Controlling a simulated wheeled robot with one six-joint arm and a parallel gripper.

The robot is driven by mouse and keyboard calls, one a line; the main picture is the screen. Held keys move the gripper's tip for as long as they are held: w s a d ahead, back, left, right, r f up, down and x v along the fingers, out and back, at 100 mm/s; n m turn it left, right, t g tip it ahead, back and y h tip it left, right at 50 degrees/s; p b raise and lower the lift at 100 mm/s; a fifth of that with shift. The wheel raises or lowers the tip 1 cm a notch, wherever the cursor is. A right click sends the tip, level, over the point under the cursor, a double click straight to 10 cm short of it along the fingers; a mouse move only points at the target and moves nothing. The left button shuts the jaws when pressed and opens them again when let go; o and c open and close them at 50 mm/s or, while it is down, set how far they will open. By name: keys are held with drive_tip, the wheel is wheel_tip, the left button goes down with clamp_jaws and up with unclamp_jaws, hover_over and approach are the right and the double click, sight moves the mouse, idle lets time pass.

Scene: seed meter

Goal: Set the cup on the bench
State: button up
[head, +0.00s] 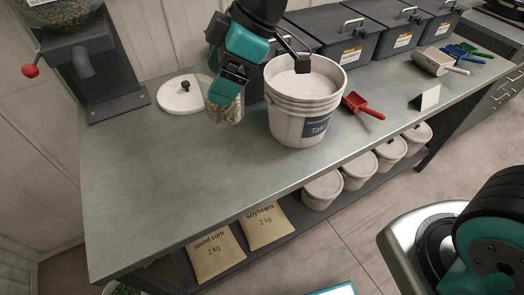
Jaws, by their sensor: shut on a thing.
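A clear cup (224,114) with pale seeds in it is upright just left of the white bucket. My gripper (229,97) is shut on the cup near its rim, coming from above. The cup is at or very close to the surface of the grey bench (170,165); I cannot tell whether its base touches. My gripper hides part of the cup's top.
The open white bucket (292,126) stands close right of the cup. A round white lid (176,104) lies to the left. Grey bins (335,42) line the back. The bench's front left is clear.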

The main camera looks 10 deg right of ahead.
drive_tip(key=f, duration=0.6)
drive_tip(key=f+p, duration=0.1)
drive_tip(key=f, duration=1.2)
drive_tip(key=shift+w+d+p, duration=0.1)
drive_tip(key=shift+d+p, duration=0.2)
drive_tip(key=shift+p, duration=0.05)
drive_tip(key=shift+f, duration=0.15)
drive_tip(key=o, duration=0.8)
drive_tip(key=shift+o, duration=0.3)
